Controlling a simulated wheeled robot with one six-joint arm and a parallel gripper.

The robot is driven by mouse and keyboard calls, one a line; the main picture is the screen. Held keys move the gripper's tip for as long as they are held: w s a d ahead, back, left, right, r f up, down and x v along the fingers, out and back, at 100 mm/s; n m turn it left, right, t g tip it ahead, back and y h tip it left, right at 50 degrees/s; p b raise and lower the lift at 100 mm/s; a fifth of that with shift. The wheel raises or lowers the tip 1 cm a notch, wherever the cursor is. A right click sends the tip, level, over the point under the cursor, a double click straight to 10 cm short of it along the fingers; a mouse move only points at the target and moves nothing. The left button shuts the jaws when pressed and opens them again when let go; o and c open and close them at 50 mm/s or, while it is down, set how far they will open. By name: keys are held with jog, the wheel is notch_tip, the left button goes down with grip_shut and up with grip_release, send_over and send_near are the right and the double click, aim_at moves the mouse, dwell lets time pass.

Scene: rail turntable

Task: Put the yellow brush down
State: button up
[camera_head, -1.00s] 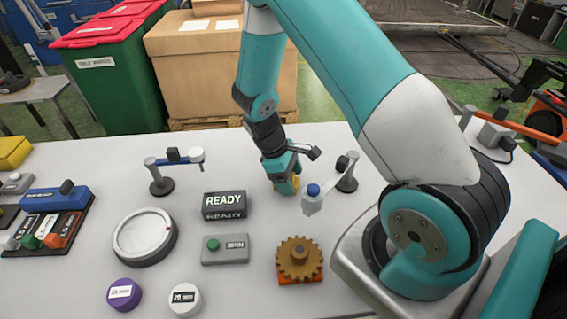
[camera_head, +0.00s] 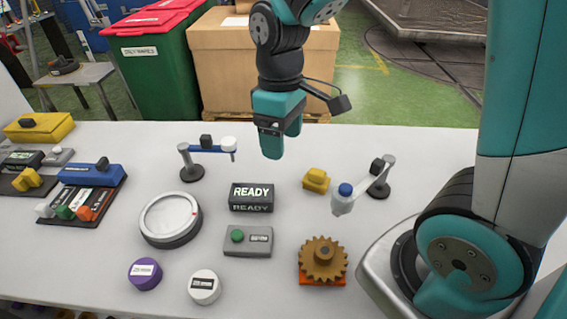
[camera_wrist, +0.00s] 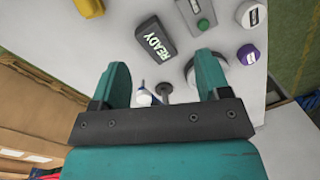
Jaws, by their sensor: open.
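The yellow brush (camera_head: 316,180) is a small yellow block-like thing. It rests on the white table, right of the black READY sign and left of the stand with the blue-capped bottle. In the wrist view, part of the brush (camera_wrist: 89,8) shows at the top edge. My gripper (camera_head: 281,143) is raised behind and left of the brush, apart from it. In the wrist view, the two teal fingers of my gripper (camera_wrist: 162,78) are spread wide with nothing between them.
The READY sign (camera_head: 251,197), a grey green-button box (camera_head: 247,241), a brown gear (camera_head: 323,260) and a round turntable (camera_head: 171,219) stand nearby. The bottle stand (camera_head: 380,178) is close right of the brush. A blue-armed stand (camera_head: 192,172) stands left. The table's right back is clear.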

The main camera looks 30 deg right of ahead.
jog(key=s+a+r+t+y, duration=0.1)
jog(key=s+a+r+y, duration=0.2)
jog(key=s, duration=1)
jog(key=a+r, duration=0.3)
jog(key=a, duration=0.2)
jog(key=shift+a+r+y, duration=0.2)
jog(key=shift+y, duration=0.2)
